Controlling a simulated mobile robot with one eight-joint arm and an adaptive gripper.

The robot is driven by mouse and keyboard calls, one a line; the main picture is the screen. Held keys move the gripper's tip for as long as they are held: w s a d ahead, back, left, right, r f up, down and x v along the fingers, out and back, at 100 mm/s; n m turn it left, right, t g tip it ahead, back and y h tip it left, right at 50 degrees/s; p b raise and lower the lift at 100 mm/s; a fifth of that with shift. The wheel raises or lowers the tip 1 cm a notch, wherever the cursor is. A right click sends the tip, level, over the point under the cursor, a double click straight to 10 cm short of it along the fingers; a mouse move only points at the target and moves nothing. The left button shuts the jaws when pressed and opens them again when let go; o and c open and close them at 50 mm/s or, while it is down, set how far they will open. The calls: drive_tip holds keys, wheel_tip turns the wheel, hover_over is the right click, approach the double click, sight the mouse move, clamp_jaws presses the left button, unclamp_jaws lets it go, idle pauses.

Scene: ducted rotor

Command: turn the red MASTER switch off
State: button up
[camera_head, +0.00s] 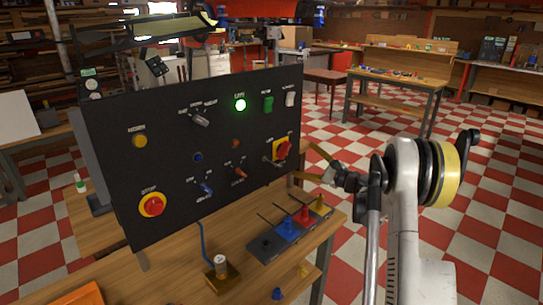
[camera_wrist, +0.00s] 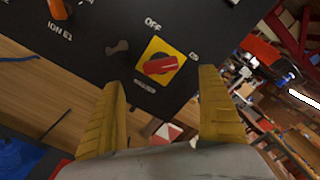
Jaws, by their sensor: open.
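The red MASTER switch (camera_head: 284,150) is a rotary knob on a yellow plate, at the lower right of the black panel (camera_head: 185,135). In the wrist view the red knob (camera_wrist: 160,65) lies almost level across its yellow plate (camera_wrist: 155,48). One end points toward a small label at the right, which is hard to read. The OFF label is above the plate. My gripper (camera_head: 305,163) is just right of the switch in the head view. In the wrist view my gripper (camera_wrist: 160,82) has its two yellow fingers spread wide and empty, with the knob between and beyond their tips.
Beside the switch is a small lever (camera_wrist: 118,47). A red STOP button (camera_head: 152,205), a lit green lamp (camera_head: 239,105) and several other controls are on the panel. Below, a dark tray (camera_head: 268,252) with coloured pegs stands on the wooden bench. Checkered floor is open at the right.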

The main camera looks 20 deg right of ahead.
sight(286, 151)
drive_tip(key=b+x, duration=0.2)
drive_tip(key=x, duration=0.7)
drive_tip(key=shift+w+f, duration=0.1)
drive_tip(key=shift+f, duration=0.05)
drive_tip(key=shift+w+a+b, duration=0.15)
drive_tip(key=shift+w+b, duration=0.15)
drive_tip(key=shift+w, duration=0.3)
drive_tip(key=c, duration=1.2)
